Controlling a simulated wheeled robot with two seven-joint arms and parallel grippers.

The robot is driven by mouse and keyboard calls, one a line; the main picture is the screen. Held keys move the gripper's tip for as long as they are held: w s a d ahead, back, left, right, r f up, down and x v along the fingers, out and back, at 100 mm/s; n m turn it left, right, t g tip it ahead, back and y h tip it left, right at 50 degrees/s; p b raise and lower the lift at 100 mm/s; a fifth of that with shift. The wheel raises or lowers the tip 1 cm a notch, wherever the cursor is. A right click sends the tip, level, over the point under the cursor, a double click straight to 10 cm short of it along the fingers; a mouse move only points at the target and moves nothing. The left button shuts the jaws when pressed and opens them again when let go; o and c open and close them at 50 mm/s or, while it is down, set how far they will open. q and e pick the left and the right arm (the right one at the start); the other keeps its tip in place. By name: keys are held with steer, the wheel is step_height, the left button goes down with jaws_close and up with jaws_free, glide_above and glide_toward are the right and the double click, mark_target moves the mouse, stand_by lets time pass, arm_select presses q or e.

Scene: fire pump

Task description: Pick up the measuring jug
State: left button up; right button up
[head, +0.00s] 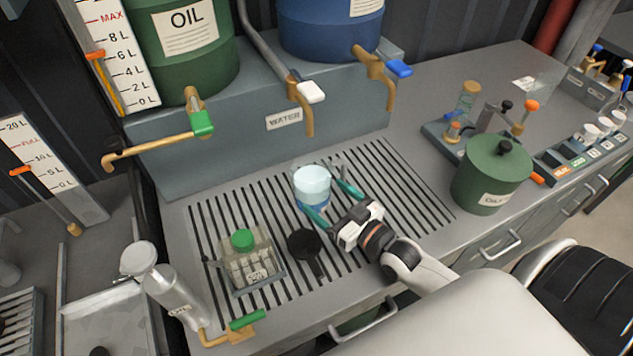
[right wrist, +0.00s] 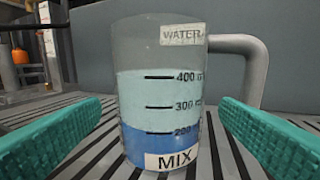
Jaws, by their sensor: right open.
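The measuring jug (head: 312,186) is clear, with pale liquid over a blue layer, and stands upright on the slatted drain grate. In the right wrist view the jug (right wrist: 160,95) fills the middle, with labels WATER and MIX and its grey handle on the right. My right gripper (head: 331,203) is open, with teal fingers on either side of the jug. In the right wrist view a gap shows between each finger and the jug, and nothing is gripped. My left gripper is not in view.
A black round object (head: 304,243) and a caged container with a green cap (head: 245,262) stand on the grate (head: 385,185) nearby. Taps hang behind, including the white-handled WATER tap (head: 307,115). A green lidded pot (head: 490,175) stands to the right.

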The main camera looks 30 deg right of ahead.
mark_target(300, 175)
steer(key=shift+w+a+r+p, duration=0.15)
steer(key=shift+w+r+p, duration=0.15)
steer(key=shift+w, duration=0.4)
steer(key=x, duration=0.3)
steer(key=shift+w+f+p, duration=0.15)
steer(key=shift+w+p, duration=0.1)
steer(key=shift+p, duration=0.15)
steer(key=shift+w+a+f, duration=0.1)
steer(key=shift+w, duration=0.05)
steer(key=shift+c, duration=0.9)
steer(key=c, duration=0.9)
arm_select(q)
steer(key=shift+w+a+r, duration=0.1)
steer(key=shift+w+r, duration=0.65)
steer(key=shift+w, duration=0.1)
arm_select(e)
steer(key=shift+r, duration=0.2)
steer(key=shift+c, duration=0.9)
